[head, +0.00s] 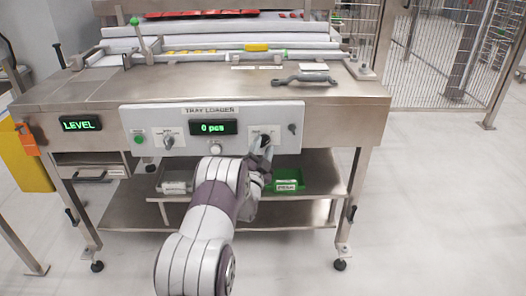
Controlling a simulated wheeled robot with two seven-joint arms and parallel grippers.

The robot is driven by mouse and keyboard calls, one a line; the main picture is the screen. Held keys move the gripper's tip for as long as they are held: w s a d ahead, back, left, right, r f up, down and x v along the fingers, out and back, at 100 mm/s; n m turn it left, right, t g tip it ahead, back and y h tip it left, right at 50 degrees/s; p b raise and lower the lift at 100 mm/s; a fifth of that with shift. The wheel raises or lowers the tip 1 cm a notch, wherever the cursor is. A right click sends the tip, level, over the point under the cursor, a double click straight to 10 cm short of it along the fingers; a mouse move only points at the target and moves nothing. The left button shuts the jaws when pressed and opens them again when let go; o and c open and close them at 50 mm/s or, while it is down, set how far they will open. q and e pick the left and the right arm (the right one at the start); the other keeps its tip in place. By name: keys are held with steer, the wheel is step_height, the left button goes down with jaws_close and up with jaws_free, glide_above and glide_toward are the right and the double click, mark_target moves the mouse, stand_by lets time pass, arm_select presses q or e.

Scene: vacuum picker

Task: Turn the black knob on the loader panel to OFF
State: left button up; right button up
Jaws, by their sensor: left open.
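The black knob (265,140) is on the panel's right part, under a small label. Its pointer direction is too small to read. My left gripper (262,155) is open at the knob, its fingers just below and around it. I cannot tell whether they touch it. The gripper partly hides the knob's lower side. My right gripper is not in view.
A green box (288,180) sits on the shelf below. A LEVEL display (81,124) is at left. The floor at right is clear.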

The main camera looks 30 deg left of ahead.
arm_select(q)
steer(key=shift+w, duration=0.15)
steer(key=c, duration=0.7)
